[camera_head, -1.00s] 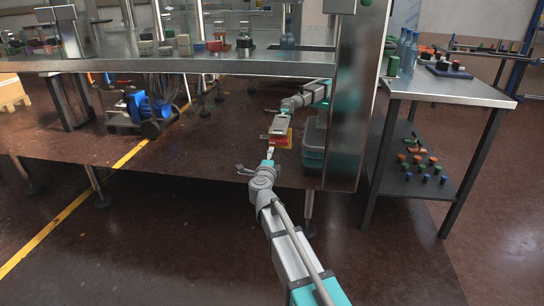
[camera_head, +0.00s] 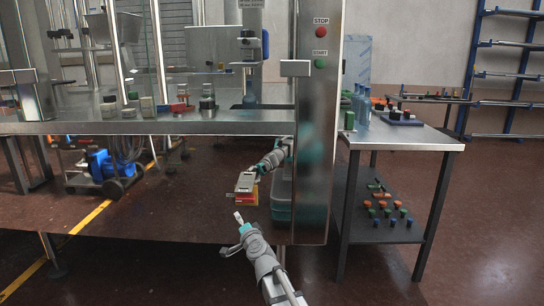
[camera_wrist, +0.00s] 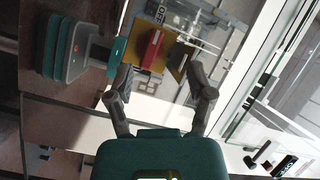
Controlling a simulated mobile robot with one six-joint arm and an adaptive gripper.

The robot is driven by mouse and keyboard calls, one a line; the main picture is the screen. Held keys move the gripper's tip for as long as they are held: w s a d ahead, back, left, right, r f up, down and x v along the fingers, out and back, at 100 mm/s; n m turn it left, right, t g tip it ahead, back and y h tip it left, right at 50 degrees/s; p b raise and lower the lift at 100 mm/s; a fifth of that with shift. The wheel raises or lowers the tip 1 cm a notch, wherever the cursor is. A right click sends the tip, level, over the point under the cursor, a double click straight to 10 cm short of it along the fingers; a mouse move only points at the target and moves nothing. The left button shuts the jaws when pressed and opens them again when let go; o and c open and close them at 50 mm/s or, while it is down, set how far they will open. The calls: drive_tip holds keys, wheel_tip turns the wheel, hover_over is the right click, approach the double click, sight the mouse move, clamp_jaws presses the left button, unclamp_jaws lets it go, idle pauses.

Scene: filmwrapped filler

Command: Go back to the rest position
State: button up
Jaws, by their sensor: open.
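My gripper (camera_head: 238,216) is at the end of my grey and teal arm, low in the middle of the head view. In the wrist view my gripper (camera_wrist: 158,70) has its two dark fingers spread apart, with nothing held between them. Beyond the fingers is a red block (camera_wrist: 152,48) against a yellow-brown plate (camera_wrist: 185,14). In the head view a red and yellow stack with a grey top (camera_head: 246,186) is just above my fingertips, apart from them. Another grey and teal arm (camera_head: 270,160) reaches toward that stack; I cannot tell whether it is a reflection.
A steel bench (camera_head: 150,127) spans above my gripper. A steel column (camera_head: 316,150) with stop and start buttons stands to the right. A teal crate (camera_head: 282,196) sits beside it. A side table (camera_head: 400,136) holds bottles and small parts. Floor at right (camera_head: 480,230) is clear.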

drive_tip(key=s+d+f+n+g+h, duration=0.1)
drive_tip(key=s+d+f+n+g, duration=0.75)
drive_tip(key=s+d+f, duration=0.35)
drive_tip(key=s+d+f+g+h+p, duration=0.1)
drive_tip(key=s+d+f+g+h, duration=0.2)
drive_tip(key=s+d, duration=0.5)
drive_tip(key=s+d+f+g+h+p, duration=0.1)
drive_tip(key=s+d+g+h, duration=0.2)
drive_tip(key=s+d+g, duration=0.35)
wheel_tip(320, 180, up, 38)
drive_tip(key=t+p, duration=0.1)
drive_tip(key=p, duration=3.6)
drive_tip(key=shift+s+d+f+t, duration=0.2)
drive_tip(key=shift+d+f+t, duration=0.05)
drive_tip(key=shift+d+t, duration=0.2)
